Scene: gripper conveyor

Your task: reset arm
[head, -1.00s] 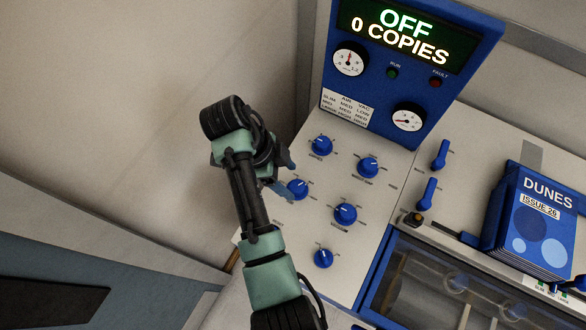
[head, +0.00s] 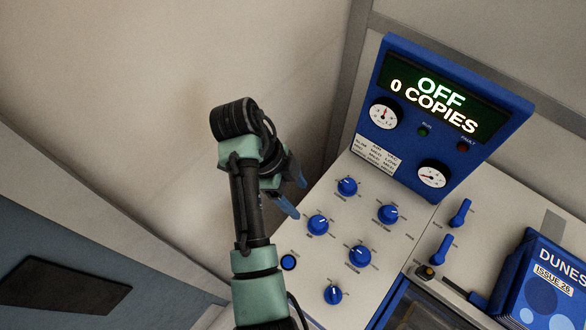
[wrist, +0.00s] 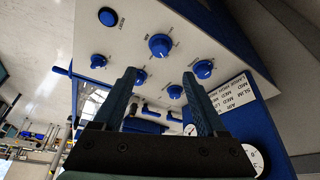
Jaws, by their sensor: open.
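My gripper (head: 293,196) is open and empty, left of the display unit and beside the knob panel in the head view. Its two blue fingers point right and down. In the wrist view the fingers (wrist: 158,78) stand apart with nothing held between them, and the knob panel shows beyond them. My arm rises from the bottom of the head view, bent at the wrist. I cannot tell how high the fingers are above the panel.
The panel (head: 320,258) carries several blue knobs and a round blue button (head: 288,262). The display (head: 440,95) reads OFF, 0 COPIES. Blue levers (head: 460,212) and a DUNES stack (head: 545,285) are at right. The wall area at left is clear.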

